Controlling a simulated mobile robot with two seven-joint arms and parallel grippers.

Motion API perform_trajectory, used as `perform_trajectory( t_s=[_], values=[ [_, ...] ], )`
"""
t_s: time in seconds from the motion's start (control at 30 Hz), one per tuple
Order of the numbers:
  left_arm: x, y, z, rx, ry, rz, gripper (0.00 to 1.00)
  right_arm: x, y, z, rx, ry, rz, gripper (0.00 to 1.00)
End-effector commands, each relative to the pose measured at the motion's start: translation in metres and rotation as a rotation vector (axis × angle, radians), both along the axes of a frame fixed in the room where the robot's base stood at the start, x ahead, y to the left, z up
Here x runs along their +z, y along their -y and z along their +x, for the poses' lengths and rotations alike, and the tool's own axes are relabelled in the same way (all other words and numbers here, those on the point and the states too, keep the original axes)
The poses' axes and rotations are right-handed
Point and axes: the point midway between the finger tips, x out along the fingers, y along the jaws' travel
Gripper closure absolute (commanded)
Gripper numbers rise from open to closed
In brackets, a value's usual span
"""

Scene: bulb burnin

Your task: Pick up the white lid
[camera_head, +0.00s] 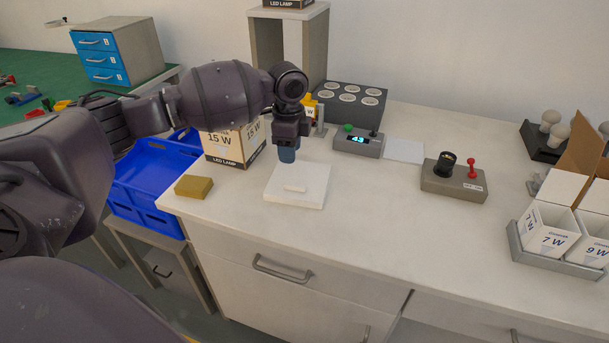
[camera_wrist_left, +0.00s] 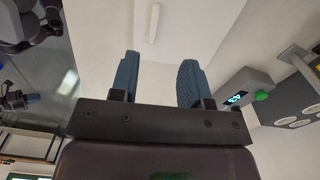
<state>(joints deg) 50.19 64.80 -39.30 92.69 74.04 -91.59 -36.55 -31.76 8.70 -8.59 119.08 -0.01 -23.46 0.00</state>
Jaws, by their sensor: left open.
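The white lid (camera_head: 309,198) is a flat square plate with a small bar handle (camera_head: 295,188) on top. It lies on the light worktop near the front edge, left of the middle. My left gripper (camera_head: 287,154) points down, just above the lid's far edge, behind the handle as seen from the head. In the left wrist view, the open blue fingers of my left gripper (camera_wrist_left: 160,78) have nothing between them, and the lid's handle (camera_wrist_left: 153,23) shows beyond them. At that view's left edge, a dark part with a blue tip (camera_wrist_left: 22,100) looks like my right gripper; its jaw state is unclear.
A yellow sponge (camera_head: 194,187) lies left of the lid. An LED lamp box (camera_head: 229,147) and a grey meter (camera_head: 358,143) reading 43 stand behind. A grey switch box (camera_head: 454,180) stands right. The worktop between lid and switch box is clear.

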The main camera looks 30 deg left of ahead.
Motion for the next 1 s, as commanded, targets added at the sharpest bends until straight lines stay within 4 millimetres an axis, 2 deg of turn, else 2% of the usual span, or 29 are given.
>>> perform_trajectory(
  t_s=[0.3,0.53,0.83,1.0],
  values=[
    [-0.047,0.0,-0.001,0.0,-0.005,0.0,0.57,-0.014,0.0,-0.009,-0.002,-0.031,-0.001,1.0],
    [-0.058,0.0,-0.002,0.0,-0.002,-0.001,0.57,-0.008,-0.002,-0.001,0.001,-0.009,0.004,1.0],
    [-0.098,0.0,-0.006,0.0,-0.005,0.0,0.57,-0.022,-0.003,-0.005,0.0,-0.035,0.005,1.0],
    [-0.103,0.0,-0.005,0.0,-0.001,0.0,0.57,-0.021,-0.003,-0.003,0.001,-0.03,0.005,1.0]
  ],
)
